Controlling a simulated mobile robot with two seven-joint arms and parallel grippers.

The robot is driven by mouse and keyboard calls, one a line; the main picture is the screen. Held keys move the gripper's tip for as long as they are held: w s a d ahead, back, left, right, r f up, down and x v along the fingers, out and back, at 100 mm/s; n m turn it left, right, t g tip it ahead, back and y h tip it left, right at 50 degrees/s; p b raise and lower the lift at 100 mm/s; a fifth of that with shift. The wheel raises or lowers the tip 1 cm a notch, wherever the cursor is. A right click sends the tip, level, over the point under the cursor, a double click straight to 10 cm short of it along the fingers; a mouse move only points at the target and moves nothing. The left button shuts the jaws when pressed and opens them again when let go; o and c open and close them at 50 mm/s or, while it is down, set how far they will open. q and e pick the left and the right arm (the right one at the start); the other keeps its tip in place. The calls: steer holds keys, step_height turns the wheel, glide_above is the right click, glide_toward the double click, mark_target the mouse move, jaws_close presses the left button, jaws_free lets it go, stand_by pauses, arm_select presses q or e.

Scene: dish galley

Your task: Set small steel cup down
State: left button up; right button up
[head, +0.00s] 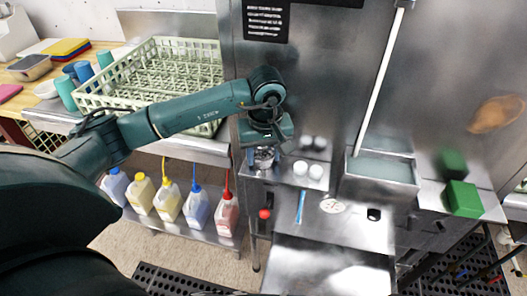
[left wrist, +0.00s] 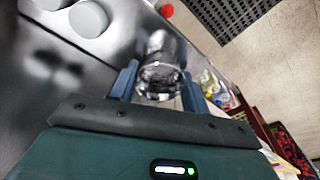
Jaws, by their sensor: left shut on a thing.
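The small steel cup (head: 264,158) shows below my left gripper (head: 264,150) in the head view, at the left end of the steel counter (head: 345,232). In the left wrist view the shiny cup (left wrist: 161,72) sits between the two blue fingers of my left gripper (left wrist: 160,88), which is shut on it. Whether the cup's base touches the counter I cannot tell. My right gripper does not show in either view.
Two white round items (head: 308,169) stand just right of the cup. A blue brush-like stick (head: 301,206), a round sticker (head: 332,206) and a black item (head: 374,214) lie farther right. A green dish rack (head: 160,72) is at the left; several bottles (head: 169,202) stand on a shelf below.

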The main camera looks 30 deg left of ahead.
arm_select(q)
steer(key=shift+f, duration=0.25)
steer(key=o, duration=0.9)
steer(key=shift+r, duration=0.1)
steer(key=shift+o, duration=0.2)
steer(key=shift+r, duration=0.1)
